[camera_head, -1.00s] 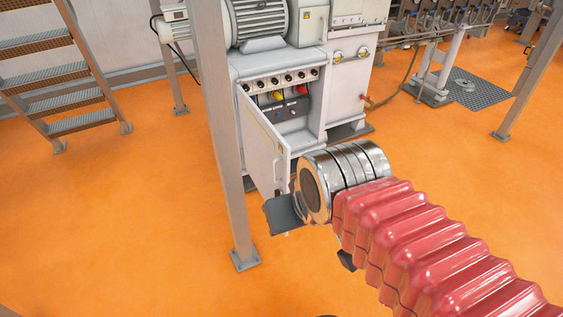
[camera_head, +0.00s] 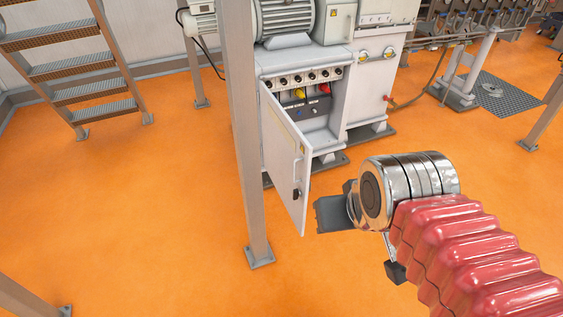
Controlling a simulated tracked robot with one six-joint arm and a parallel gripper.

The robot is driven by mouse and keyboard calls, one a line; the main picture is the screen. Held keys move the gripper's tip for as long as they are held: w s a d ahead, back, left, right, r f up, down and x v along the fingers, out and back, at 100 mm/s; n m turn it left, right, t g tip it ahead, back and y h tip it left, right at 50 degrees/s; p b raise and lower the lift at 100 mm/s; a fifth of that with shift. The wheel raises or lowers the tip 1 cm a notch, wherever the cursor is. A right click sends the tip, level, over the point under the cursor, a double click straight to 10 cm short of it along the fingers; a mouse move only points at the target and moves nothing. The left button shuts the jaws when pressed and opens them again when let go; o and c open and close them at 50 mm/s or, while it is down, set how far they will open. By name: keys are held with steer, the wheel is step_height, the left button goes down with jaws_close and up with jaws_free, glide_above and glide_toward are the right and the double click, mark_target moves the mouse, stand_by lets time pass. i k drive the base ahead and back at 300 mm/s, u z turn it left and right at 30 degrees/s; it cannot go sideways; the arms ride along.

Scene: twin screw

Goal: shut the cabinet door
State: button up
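The white cabinet (camera_head: 342,95) stands beyond the grey post. Its door (camera_head: 281,150) is hinged at the left and stands open, swung out towards me. The silver wrist hides part of the gripper.
A grey post (camera_head: 243,150) stands on the floor just left of the door. Inside the cabinet is a panel (camera_head: 313,108) with red and yellow knobs. Metal stairs (camera_head: 80,70) are at the far left. The orange floor (camera_head: 150,220) in front is clear.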

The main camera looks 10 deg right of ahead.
mark_target(287, 154)
steer(key=u, duration=0.05)
steer(key=i, duration=0.95)
steer(key=u, duration=3)
